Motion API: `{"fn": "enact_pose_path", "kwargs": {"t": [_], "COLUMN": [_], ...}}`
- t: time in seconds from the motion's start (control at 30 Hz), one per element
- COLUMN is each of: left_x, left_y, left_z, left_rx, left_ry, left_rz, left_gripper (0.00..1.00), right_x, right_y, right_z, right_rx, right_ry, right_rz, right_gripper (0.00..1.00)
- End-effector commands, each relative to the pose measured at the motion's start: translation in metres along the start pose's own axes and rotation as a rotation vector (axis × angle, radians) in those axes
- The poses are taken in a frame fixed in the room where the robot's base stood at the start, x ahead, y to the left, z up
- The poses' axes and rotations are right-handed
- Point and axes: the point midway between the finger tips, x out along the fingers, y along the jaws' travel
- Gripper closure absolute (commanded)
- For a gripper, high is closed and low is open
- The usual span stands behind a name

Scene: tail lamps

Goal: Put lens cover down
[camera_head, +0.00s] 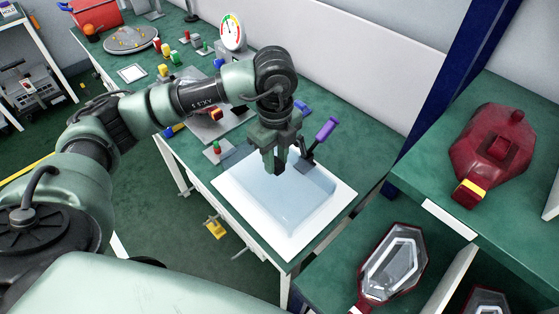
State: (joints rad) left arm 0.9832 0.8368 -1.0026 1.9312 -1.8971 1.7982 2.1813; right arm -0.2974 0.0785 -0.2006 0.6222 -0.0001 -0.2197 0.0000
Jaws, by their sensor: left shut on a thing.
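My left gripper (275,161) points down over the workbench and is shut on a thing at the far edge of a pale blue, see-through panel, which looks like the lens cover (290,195). The panel lies over a white square base (322,220) on the green bench top. The fingers hide the gripped edge. I cannot tell whether the panel touches the base everywhere. My right gripper is not in view.
A purple-handled clamp (323,133) stands close right of the gripper. A dial gauge (232,32) and small coloured parts stand farther along the bench. At right, shelves hold a red lamp housing (491,150) and a clear-faced lamp (395,262).

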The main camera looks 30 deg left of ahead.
Motion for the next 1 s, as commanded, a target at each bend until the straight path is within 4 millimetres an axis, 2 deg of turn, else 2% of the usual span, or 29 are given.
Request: {"fn": "enact_pose_path", "kwargs": {"t": [0.13,0.3,0.4,0.77,0.8,0.83,0.87,1.0], "left_x": [-0.002,0.026,0.034,0.040,0.039,0.038,0.038,0.038], "left_y": [-0.014,-0.011,-0.012,-0.012,-0.012,-0.012,-0.011,-0.011], "left_z": [-0.001,0.000,0.000,0.000,0.000,0.000,0.000,0.000], "left_rx": [0.000,-0.001,0.000,0.000,0.000,0.000,0.000,0.000], "left_ry": [0.000,0.001,0.000,0.001,0.000,0.000,0.000,0.000], "left_rz": [-0.001,0.003,0.000,-0.001,-0.001,-0.001,-0.001,-0.001], "left_gripper": [1.00,1.00,1.00,1.00,0.65,0.57,0.52,0.52], "right_x": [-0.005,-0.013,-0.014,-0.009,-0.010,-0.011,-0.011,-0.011], "right_y": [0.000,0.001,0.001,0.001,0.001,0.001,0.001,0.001], "right_z": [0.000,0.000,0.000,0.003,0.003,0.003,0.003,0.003], "right_rx": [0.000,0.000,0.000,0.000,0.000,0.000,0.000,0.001], "right_ry": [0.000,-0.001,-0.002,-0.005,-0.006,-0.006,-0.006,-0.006], "right_rz": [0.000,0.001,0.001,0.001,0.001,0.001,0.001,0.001], "right_gripper": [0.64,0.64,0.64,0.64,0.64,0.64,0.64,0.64]}}
